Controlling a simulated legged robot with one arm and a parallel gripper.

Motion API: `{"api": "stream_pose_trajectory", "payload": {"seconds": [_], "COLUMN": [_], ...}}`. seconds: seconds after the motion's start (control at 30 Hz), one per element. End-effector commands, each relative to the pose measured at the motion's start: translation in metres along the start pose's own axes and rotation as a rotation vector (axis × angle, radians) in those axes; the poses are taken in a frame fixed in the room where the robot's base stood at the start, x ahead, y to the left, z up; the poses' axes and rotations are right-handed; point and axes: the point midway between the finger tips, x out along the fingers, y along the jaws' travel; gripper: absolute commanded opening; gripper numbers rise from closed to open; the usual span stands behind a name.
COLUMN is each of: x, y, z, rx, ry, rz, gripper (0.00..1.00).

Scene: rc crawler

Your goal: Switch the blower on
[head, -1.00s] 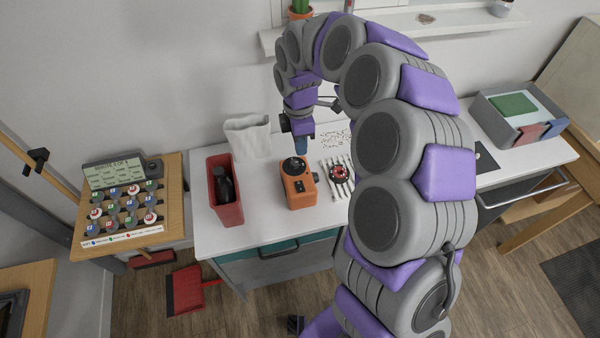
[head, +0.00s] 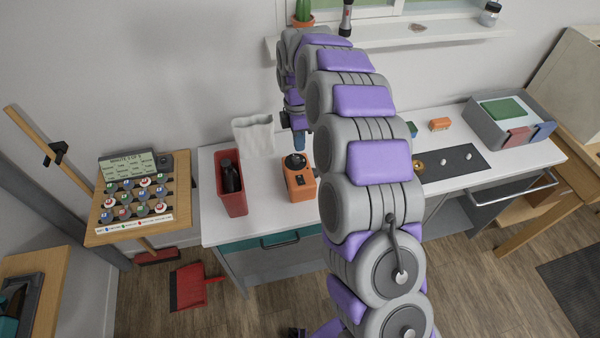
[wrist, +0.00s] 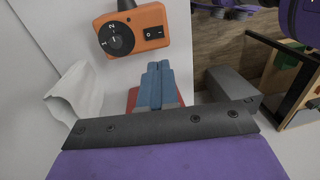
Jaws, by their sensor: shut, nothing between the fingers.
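An orange box with a black dial and a black switch panel, which I take for the blower (head: 299,183), stands on the white worktop. In the wrist view the blower (wrist: 152,14) shows a numbered dial (wrist: 115,38) and a rocker switch panel (wrist: 154,32) marked with 0 and a line. I cannot tell the switch's position. My gripper (head: 299,141) is above and behind the blower in the head view. In the wrist view my gripper (wrist: 158,68) has its blue fingers together and empty, near the blower's switch side but apart from it.
A red bin (head: 232,200) with a black object in it stands left of the blower. A dark mat (head: 470,165) and a grey organiser (head: 490,128) are to the right. My arm hides the worktop just right of the blower.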

Motion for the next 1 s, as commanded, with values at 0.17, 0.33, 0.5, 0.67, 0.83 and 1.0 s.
{"api": "stream_pose_trajectory", "payload": {"seconds": [0.17, 0.33, 0.5, 0.67, 0.83, 1.0], "x": [0.013, 0.043, 0.078, 0.106, 0.129, 0.139], "y": [-0.001, 0.000, -0.001, 0.000, -0.001, -0.001], "z": [0.001, -0.001, -0.002, -0.002, 0.000, 0.000], "rx": [0.001, 0.001, -0.001, 0.001, 0.001, 0.001], "ry": [0.001, 0.001, -0.002, 0.000, 0.000, 0.000], "rz": [-0.004, -0.005, -0.006, -0.001, -0.003, 0.000], "gripper": [0.00, 0.00, 0.00, 0.00, 0.00, 0.00]}}
